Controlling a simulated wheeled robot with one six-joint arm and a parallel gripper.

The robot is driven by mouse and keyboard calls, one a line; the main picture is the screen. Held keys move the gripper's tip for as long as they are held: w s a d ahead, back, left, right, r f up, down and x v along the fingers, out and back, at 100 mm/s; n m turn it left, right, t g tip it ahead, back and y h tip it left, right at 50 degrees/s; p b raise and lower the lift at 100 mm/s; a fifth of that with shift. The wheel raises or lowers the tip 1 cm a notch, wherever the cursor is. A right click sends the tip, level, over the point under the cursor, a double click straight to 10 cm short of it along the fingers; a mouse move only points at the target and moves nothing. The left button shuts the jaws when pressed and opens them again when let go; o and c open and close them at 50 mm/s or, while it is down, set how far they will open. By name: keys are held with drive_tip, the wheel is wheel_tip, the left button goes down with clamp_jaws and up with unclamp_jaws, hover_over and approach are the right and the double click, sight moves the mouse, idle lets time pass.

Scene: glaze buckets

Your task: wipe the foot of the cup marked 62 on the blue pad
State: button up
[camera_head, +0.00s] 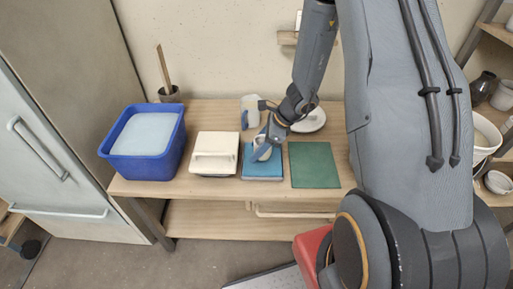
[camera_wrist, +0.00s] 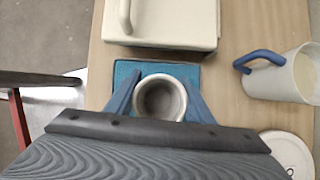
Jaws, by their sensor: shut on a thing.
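The blue pad (camera_head: 262,172) lies on the table between a cream lidded block and a green mat. It also shows in the wrist view (camera_wrist: 184,75), under and around the cup. My gripper (camera_wrist: 160,99) is shut on a pale round cup (camera_wrist: 161,81), one blue finger on each side of it. In the head view the cup (camera_head: 262,153) is upright or nearly so over the pad; I cannot tell whether its foot touches it. No number shows on the held cup. A white mug with a blue handle (camera_wrist: 290,75) lies or stands to the right in the wrist view.
A blue bucket (camera_head: 149,165) of pale liquid stands at the left. The cream block with a handle (camera_head: 214,165) sits close beside the pad. The green mat (camera_head: 314,163) is bare. A white round lid (camera_head: 310,122) lies behind.

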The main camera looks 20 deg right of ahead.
sight(257, 163)
drive_tip(key=shift+f+b, duration=0.45)
idle(0.3)
